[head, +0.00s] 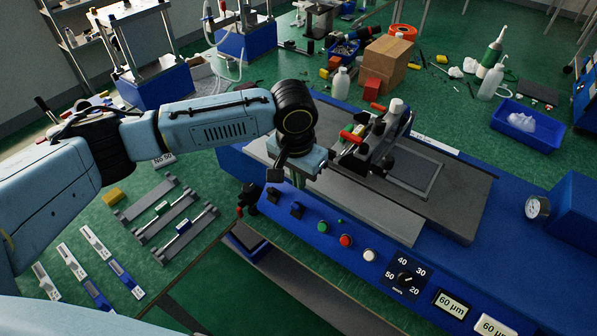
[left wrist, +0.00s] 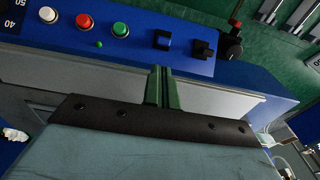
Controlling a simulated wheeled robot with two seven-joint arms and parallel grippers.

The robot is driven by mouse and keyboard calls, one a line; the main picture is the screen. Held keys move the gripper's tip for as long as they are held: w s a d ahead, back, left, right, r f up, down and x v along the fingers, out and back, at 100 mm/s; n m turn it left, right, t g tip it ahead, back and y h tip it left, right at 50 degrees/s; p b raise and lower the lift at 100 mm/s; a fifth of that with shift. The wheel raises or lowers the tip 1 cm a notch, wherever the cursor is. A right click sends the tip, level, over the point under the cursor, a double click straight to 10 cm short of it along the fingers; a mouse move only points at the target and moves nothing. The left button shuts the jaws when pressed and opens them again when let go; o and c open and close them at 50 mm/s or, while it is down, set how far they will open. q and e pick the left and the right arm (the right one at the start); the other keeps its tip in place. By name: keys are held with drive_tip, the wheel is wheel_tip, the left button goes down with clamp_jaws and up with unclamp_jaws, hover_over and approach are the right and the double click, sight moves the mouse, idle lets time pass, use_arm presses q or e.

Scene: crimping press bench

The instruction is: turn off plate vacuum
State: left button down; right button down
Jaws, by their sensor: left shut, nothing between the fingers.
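A blue control panel (head: 315,232) runs along the front of the press. It carries a blue rocker switch (left wrist: 162,38), a black switch (left wrist: 203,49), and green (left wrist: 120,29), red (left wrist: 84,21) and white (left wrist: 48,14) buttons. A small green light (left wrist: 99,44) shows by the buttons. No label tells me which switch is for the plate vacuum. My left gripper (head: 297,184) is shut and empty near the two switches. In the left wrist view its green fingertips (left wrist: 160,70) appear just short of the blue switch; I cannot tell whether they touch anything. My right gripper is not in view.
A red-and-black knob (head: 244,200) sits at the panel's left end. A dial (head: 405,277) and displays are to the right. A clamp with red handles (head: 352,136) stands on the plate behind my gripper.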

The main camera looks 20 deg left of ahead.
sight(296, 208)
use_arm(q)
drive_tip(key=f, duration=0.5)
drive_tip(key=shift+w+f, duration=0.25)
drive_tip(key=shift+f, duration=0.15)
